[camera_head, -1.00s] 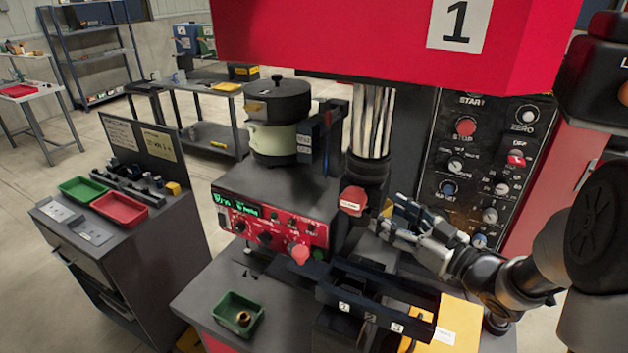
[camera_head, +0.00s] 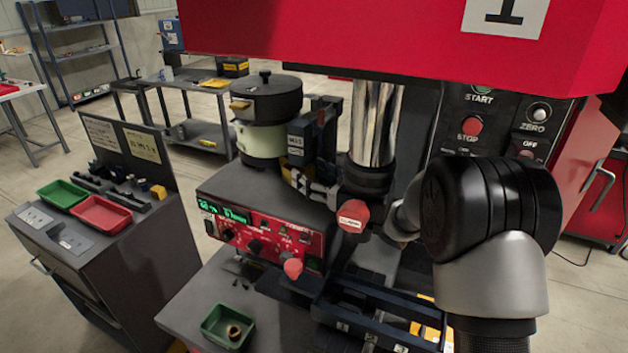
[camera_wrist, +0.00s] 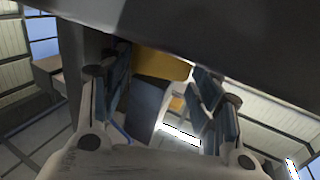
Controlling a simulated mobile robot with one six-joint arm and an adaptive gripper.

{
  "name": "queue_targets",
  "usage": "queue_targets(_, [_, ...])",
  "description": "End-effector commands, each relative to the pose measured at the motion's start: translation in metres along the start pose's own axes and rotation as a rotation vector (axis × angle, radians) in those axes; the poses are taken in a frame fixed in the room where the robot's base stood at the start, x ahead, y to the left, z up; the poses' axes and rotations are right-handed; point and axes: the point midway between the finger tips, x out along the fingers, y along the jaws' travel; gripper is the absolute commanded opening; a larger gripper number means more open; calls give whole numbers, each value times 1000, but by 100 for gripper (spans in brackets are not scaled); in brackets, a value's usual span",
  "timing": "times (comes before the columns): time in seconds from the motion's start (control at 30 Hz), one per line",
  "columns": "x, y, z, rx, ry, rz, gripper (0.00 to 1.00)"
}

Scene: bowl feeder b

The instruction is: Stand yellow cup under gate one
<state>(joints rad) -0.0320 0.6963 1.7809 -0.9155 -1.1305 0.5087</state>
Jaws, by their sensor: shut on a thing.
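My gripper (camera_head: 306,184) reaches in from the right behind the red knob, at the front of the bowl feeder (camera_head: 262,142). It is shut on a small yellow thing, which looks like the yellow cup (camera_head: 291,176); only a sliver shows in the head view. In the wrist view the yellow cup (camera_wrist: 160,63) shows as a yellow block between the fingertips, under a dark overhanging surface. A small pale label (camera_head: 296,145) sits on the feeder's dark block just above my gripper; its text is too small to read surely. I cannot tell whether the cup touches the surface below.
A red knob (camera_head: 353,215) and a shiny column (camera_head: 375,125) stand close to my arm. A red control panel (camera_head: 262,236) is in front of the feeder. A green tray (camera_head: 212,324) holds a brass-coloured ring. A dark rail (camera_head: 375,322) lies at front right.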

Motion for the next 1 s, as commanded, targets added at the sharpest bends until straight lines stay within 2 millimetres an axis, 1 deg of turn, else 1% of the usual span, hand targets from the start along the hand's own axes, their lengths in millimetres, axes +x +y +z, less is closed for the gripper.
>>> queue_targets(0.03, [-2, 1, 13, 3, -3, 3, 25])
queue_targets(0.07, [-3, 1, 14, 3, -3, 3, 25])
queue_targets(0.33, [-3, 1, 13, 1, -2, 3, 25])
queue_targets(0.5, [-3, 1, 19, 1, -2, 3, 25])
queue_targets(0.53, [-3, 1, 19, 2, -4, 3, 59])
queue_targets(0.8, [-3, 1, 18, 2, -4, 3, 77])
queue_targets(1.0, [-3, 1, 18, 2, -4, 3, 78])
